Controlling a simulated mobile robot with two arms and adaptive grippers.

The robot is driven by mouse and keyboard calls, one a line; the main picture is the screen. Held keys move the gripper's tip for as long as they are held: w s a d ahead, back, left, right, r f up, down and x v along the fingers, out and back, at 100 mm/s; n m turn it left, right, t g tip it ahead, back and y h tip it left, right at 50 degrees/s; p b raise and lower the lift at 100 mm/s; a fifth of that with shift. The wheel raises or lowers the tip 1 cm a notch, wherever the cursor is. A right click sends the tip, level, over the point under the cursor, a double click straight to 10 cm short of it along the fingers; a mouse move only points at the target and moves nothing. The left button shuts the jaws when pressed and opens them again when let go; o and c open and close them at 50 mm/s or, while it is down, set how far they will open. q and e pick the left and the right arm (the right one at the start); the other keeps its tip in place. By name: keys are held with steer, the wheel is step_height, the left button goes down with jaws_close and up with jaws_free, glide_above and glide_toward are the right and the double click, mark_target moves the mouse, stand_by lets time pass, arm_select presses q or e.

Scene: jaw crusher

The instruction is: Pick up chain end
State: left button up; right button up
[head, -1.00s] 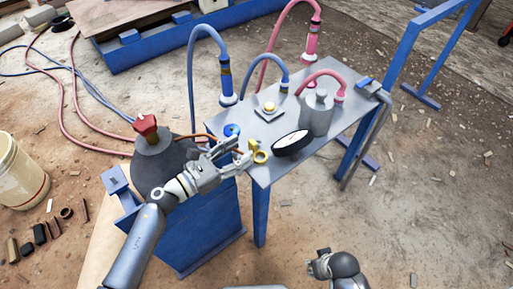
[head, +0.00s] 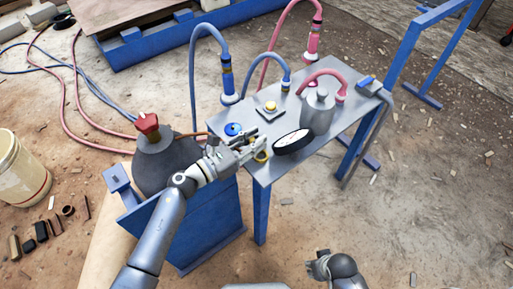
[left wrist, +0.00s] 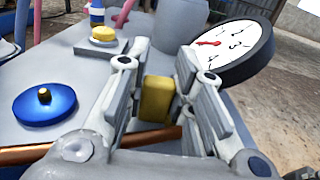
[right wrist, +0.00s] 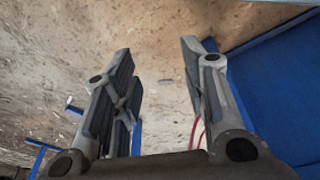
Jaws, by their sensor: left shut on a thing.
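I make out no chain in these views. My left gripper (head: 258,148) is over the near left edge of the grey table, by a small yellow piece (head: 262,156). In the left wrist view, the two fingers of the gripper (left wrist: 158,80) are shut on this yellow piece (left wrist: 156,100), which shows as a block between them. Its lower part and the contact faces are partly hidden. My right gripper (head: 321,266) is low in front of the table, away from everything on it. In the right wrist view, its fingers (right wrist: 158,60) are wide apart with nothing between them.
The grey table (head: 330,135) carries a round dial gauge (head: 293,142), a grey cylinder (head: 318,112), a yellow button (head: 270,106), a blue knob (head: 233,129) and hoses. A dark vessel with a red valve (head: 147,123) stands left. A copper pipe (left wrist: 150,138) runs beneath the left fingers.

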arm_select(q)
jaws_close()
steer(key=shift+r, duration=0.1)
